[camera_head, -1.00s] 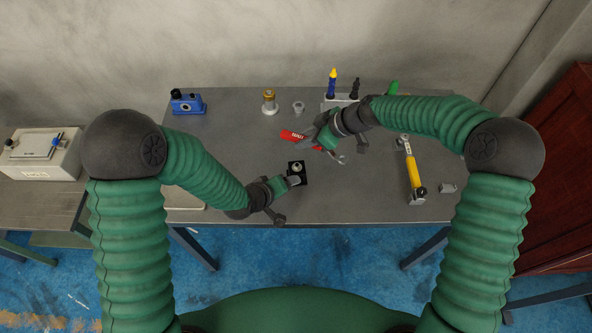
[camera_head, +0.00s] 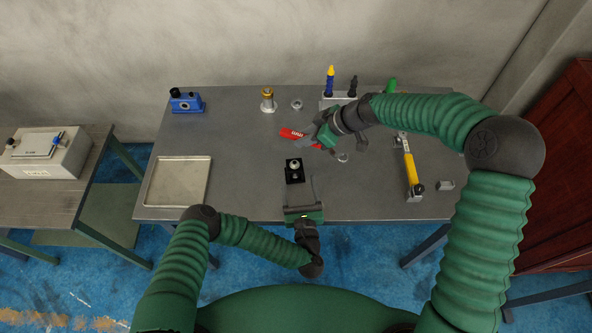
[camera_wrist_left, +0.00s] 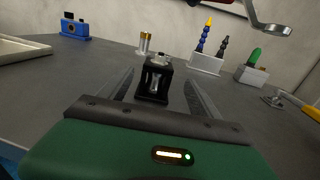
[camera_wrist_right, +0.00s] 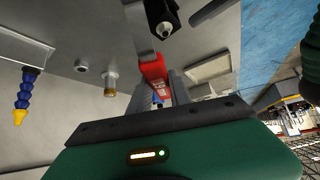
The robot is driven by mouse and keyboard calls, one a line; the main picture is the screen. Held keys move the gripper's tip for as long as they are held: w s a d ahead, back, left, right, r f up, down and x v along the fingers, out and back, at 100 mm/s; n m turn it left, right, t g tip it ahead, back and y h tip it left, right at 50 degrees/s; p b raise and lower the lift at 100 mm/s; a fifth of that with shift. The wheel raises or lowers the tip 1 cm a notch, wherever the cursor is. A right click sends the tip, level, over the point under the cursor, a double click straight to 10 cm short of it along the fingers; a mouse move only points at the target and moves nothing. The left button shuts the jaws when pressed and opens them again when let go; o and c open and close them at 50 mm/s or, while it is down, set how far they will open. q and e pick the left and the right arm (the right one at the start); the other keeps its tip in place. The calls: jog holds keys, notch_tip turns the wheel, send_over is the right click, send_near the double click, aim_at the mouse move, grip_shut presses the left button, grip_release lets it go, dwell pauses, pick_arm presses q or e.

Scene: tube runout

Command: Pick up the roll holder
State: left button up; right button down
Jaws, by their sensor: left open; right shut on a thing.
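The roll holder (camera_head: 294,177), a small black block with a silver roller part, stands on the table's middle. It shows in the left wrist view (camera_wrist_left: 154,87) and, at the top, in the right wrist view (camera_wrist_right: 163,18). My left gripper (camera_head: 299,183) is open at the table's front edge, its fingers pointing at the holder. In the left wrist view its fingers (camera_wrist_left: 158,80) lie on either side of the holder; contact cannot be seen. My right gripper (camera_head: 318,143) is shut on a red tool (camera_head: 293,134) with a metal ring, behind and right of the holder.
A metal tray (camera_head: 179,182) lies at left. A blue device (camera_head: 186,101), a brass-topped part (camera_head: 267,100) and a small ring (camera_head: 297,104) stand at the back. A rack (camera_head: 340,100) with nozzles is back right. A yellow-handled tool (camera_head: 411,170) lies at right.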

aim_at(294, 159)
pick_arm(q)
jog(key=w, duration=0.3)
jog(key=w+a, duration=0.1)
jog(key=w, duration=0.4)
jog(key=shift+w+a, duration=0.35)
jog(key=shift+a, duration=0.05)
jog(key=shift+w, duration=0.5)
jog(key=shift+d, duration=0.2)
jog(key=c, duration=0.3)
jog(key=shift+a, duration=0.1)
grip_shut()
